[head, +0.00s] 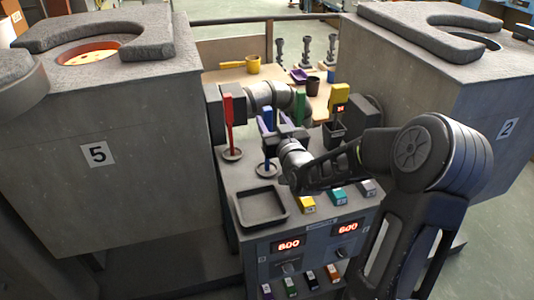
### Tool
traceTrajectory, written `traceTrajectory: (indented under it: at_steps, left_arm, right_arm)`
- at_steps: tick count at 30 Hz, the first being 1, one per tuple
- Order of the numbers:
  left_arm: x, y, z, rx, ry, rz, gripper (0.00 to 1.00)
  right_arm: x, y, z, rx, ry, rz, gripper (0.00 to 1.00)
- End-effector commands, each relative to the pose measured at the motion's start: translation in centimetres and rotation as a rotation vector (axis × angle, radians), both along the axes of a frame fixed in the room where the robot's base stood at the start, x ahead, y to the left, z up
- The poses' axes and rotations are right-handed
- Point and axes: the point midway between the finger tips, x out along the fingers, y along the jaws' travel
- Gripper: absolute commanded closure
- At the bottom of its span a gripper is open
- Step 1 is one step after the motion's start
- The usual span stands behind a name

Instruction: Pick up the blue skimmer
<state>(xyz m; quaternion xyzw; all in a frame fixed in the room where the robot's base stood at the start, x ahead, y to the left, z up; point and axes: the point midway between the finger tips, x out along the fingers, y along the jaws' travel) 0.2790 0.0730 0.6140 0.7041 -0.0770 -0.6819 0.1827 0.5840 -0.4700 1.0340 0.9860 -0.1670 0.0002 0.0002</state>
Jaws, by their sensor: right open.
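The blue skimmer (267,154) stands upright in a small round dark holder on the grey console, in the middle of the head view. Its upper part is partly crowded by dark gripper parts. My right gripper (278,141) comes in from the right and is open at the upper part of the skimmer. I cannot tell whether the handle is between the fingers or beside them. My left gripper is not in view.
A red-handled tool (229,110) stands left of the skimmer and a green-handled one (300,104) behind my gripper. An empty square tray (246,220) lies in front. Furnace 5 (105,190) and furnace 2 (460,95) flank the console (240,180). A grey pipe (262,94) runs behind.

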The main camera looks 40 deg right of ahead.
Motion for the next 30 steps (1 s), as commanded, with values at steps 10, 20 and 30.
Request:
traceTrajectory:
  at_steps: [10, 20, 30]
  left_arm:
    - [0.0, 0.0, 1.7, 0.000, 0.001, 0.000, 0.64]
    - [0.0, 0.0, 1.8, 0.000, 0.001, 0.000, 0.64]
    - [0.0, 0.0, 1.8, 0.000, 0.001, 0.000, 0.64]
  right_arm:
    - [3.8, -1.3, 0.1, 0.004, -0.001, -0.001, 0.49]
    - [4.8, -1.6, -0.1, 0.000, 0.001, 0.000, 0.49]
    - [4.8, -1.6, -0.1, 0.000, 0.000, 0.000, 0.49]
